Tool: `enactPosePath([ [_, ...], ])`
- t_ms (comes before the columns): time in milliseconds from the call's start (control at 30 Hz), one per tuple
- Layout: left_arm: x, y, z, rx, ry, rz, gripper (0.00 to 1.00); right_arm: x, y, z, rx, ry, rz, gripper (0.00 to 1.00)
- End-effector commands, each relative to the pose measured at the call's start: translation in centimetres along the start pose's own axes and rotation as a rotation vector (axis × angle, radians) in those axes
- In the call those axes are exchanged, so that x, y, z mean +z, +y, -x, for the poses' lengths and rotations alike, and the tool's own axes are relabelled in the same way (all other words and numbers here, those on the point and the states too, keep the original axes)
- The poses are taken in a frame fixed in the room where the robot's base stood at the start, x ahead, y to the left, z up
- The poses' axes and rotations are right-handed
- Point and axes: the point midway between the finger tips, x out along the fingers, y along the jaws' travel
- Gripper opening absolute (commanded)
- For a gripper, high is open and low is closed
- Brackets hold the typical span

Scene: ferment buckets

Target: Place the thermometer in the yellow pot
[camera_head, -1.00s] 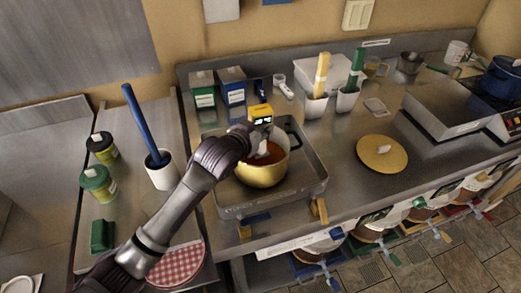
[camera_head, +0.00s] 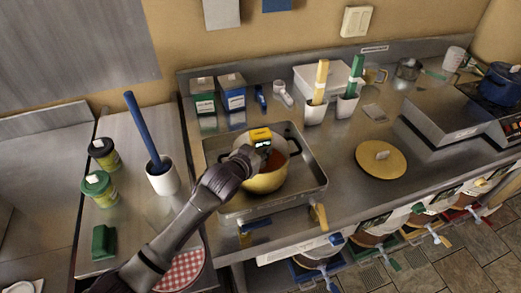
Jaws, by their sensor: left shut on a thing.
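The yellow pot (camera_head: 262,184) stands in a metal tray and holds orange-brown liquid (camera_head: 277,160). The thermometer (camera_head: 261,136) has a yellow head with a small lit display. My left gripper (camera_head: 257,154) reaches in from the lower left and is shut on the thermometer, over the pot's opening. The thermometer's lower part is hidden by the gripper, so I cannot tell whether it touches the liquid or the pot. My right gripper is out of view.
The metal tray (camera_head: 308,197) surrounds the pot. A yellow lid (camera_head: 382,163) lies to the right. White holders with a yellow-handled (camera_head: 320,82) and a green-handled tool (camera_head: 356,74) stand behind. A white cup (camera_head: 163,179) with a blue-handled tool is at left.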

Motion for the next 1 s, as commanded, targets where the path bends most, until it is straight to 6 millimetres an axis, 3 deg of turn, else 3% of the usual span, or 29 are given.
enactPosePath([
  [33,0.8,0.1,-0.1,0.000,-0.012,0.001,0.00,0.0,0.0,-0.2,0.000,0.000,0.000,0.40],
  [233,1.6,0.1,-0.3,0.000,-0.021,0.000,0.00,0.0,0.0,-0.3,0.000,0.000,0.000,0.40],
  [267,1.8,0.1,-0.3,0.000,-0.025,0.000,0.33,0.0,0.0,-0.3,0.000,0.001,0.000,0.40],
  [400,2.0,0.1,-0.3,0.000,-0.029,0.000,0.56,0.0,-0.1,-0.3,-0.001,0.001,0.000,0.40],
  [700,2.0,0.2,-0.3,0.001,-0.030,-0.001,0.56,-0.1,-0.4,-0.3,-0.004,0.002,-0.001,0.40],
  [833,0.9,0.1,0.1,0.001,-0.028,-0.001,0.56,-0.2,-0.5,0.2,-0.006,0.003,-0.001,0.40],
  [1000,0.8,0.1,2.4,0.001,-0.025,0.002,0.56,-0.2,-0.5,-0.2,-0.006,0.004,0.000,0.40],
])
